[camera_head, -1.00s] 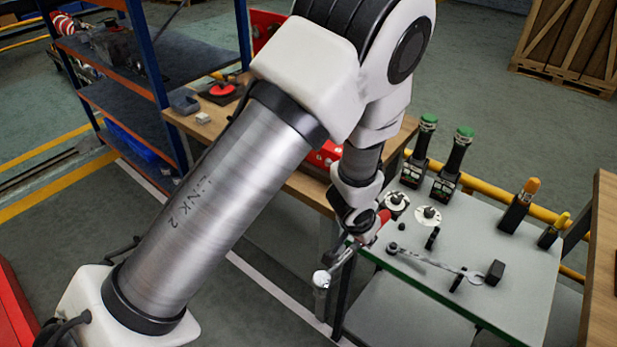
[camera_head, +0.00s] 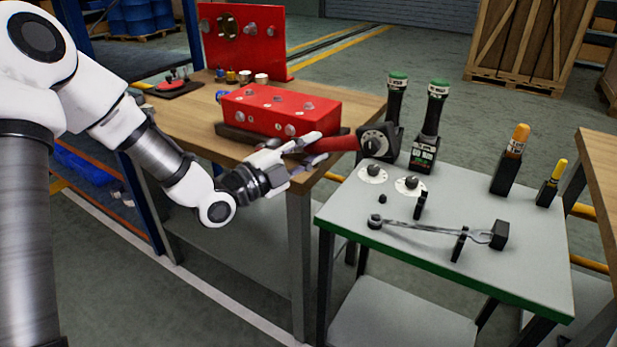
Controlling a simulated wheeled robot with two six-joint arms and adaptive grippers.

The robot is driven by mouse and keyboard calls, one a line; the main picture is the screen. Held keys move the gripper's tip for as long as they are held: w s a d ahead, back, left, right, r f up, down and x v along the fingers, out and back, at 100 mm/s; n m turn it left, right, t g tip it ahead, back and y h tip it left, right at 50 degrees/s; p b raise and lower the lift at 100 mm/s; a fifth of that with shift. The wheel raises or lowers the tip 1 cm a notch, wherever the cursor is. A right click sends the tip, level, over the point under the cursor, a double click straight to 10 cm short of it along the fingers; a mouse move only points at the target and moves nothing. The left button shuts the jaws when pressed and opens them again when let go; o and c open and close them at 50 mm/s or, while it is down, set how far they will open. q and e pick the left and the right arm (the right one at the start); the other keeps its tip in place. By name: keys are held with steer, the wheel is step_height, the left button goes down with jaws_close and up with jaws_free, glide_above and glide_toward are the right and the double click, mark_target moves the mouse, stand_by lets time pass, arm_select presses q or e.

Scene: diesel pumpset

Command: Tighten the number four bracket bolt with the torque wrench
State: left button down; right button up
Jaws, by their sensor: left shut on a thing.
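My left gripper (camera_head: 300,160) is shut on a tool with a red handle (camera_head: 334,144), seemingly the torque wrench, held above the gap between the workbench and the grey table. The handle sticks out to the right of the fingers. A black part with a round dial (camera_head: 376,140) shows at its right end; I cannot tell whether it belongs to the tool. The tool's head is not clear. A red block (camera_head: 282,108) with several bolt heads lies on the workbench just behind the gripper. I cannot tell which bolt is number four. My right gripper is not in view.
The green-edged grey table (camera_head: 345,217) holds a spanner (camera_head: 430,230) on black supports, two white discs, green-capped tools (camera_head: 434,120) and orange- and yellow-handled tools. A red upright panel (camera_head: 245,40) stands on the wooden workbench (camera_head: 350,97). A crate (camera_head: 525,45) stands behind.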

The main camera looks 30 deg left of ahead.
arm_select(q)
steer(key=shift+s+a+r, duration=0.15)
steer(key=shift+a+r, duration=0.05)
steer(key=shift+r, duration=0.05)
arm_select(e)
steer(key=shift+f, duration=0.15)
